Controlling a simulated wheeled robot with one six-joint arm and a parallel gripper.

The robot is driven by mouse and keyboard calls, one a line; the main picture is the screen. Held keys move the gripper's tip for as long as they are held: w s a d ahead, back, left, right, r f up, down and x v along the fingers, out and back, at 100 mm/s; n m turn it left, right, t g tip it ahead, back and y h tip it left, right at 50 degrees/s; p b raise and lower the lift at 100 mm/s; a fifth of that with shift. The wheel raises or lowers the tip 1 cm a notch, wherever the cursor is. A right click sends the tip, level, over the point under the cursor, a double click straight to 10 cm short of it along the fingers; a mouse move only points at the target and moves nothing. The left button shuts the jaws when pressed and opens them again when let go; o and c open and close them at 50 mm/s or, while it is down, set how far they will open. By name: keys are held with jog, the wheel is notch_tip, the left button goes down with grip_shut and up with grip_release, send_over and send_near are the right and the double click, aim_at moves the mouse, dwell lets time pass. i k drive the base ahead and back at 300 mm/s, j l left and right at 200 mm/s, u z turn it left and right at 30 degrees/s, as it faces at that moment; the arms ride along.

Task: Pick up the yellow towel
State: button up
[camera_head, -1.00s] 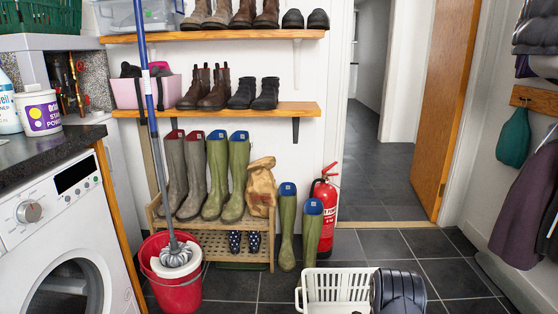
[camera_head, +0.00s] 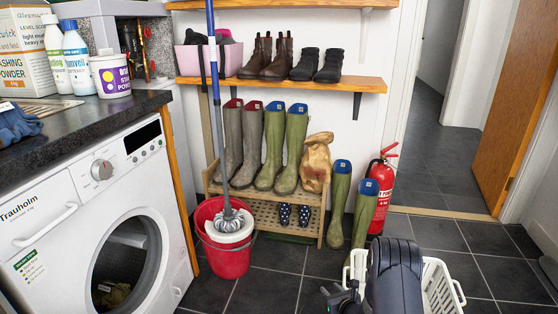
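No plainly yellow towel shows in view. A crumpled olive-yellow cloth (camera_head: 113,295) lies low inside the drum of the white washing machine (camera_head: 60,215) at the left; it may be the towel, but it is small and dark. I cannot tell whether glass covers the drum's opening. My gripper (camera_head: 342,299) shows partly at the bottom edge, beside my dark arm and in front of the white basket. It is well to the right of the washing machine. Its fingers are not clear, so I cannot tell whether it is open.
A red bucket (camera_head: 226,258) with a mop stands right of the washing machine. A wooden rack (camera_head: 320,215) holds boots and a tan bag. More boots and a red extinguisher (camera_head: 380,185) stand beside it. The white basket (camera_head: 437,285) is behind my arm. Dark floor tiles are clear between bucket and basket.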

aim_at(110, 294)
jog(key=i+j+u, duration=0.15)
jog(key=u, duration=0.25)
jog(key=i+u, duration=0.25)
jog(key=u, duration=0.15)
jog(key=i+u, duration=0.2)
jog(key=u, duration=0.2)
jog(key=i+u, duration=0.35)
jog(key=k, duration=0.1)
